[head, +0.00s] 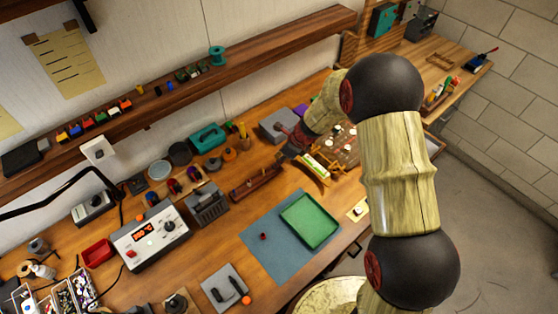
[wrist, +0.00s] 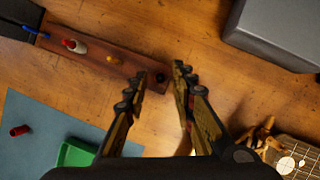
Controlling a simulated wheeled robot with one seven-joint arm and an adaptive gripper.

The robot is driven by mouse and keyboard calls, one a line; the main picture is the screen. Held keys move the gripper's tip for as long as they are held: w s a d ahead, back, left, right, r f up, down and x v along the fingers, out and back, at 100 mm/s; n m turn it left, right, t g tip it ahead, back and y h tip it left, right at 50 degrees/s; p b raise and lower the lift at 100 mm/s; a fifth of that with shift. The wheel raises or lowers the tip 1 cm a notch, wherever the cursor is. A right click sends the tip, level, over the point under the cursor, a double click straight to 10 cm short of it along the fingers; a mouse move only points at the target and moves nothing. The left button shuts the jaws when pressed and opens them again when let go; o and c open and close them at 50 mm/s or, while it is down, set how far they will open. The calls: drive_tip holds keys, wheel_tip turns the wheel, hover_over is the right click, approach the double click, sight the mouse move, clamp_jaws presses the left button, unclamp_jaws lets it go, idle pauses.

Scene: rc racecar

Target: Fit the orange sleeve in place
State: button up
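A dark round spot, perhaps a hole, shows near the block's right end. My gripper (wrist: 156,84) is open and empty, its fingers pointing down over that end of the block.
A blue mat (head: 262,258) holds a green tray (head: 310,220) and a small red cylinder (wrist: 20,130). A grey box (wrist: 275,35) stands at upper right in the wrist view. A wooden cradle (head: 313,172) and a dotted board (wrist: 292,160) are at the right.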

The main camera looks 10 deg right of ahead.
drive_tip(key=shift+o, duration=0.3)
drive_tip(key=v, duration=1.2)
idle(0.3)
drive_tip(key=s+d+r+n+t+h+b, duration=0.1)
drive_tip(key=s+d+r+n+b, duration=0.1)
drive_tip(key=s+n, duration=0.6)
drive_tip(key=s+d+r+n+t+h+b, duration=0.1)
drive_tip(key=s+d+r+n+b, duration=0.2)
drive_tip(key=s+r+n, duration=0.4)
drive_tip(key=s+d+r+n+t+h+b, duration=0.1)
drive_tip(key=s+r+n+b, duration=0.3)
drive_tip(key=s+n, duration=0.5)
drive_tip(key=s+d+r+h, duration=0.1)
drive_tip(key=s, duration=0.5)
drive_tip(key=shift+d+n, duration=0.25)
drive_tip(key=shift+n, duration=0.05)
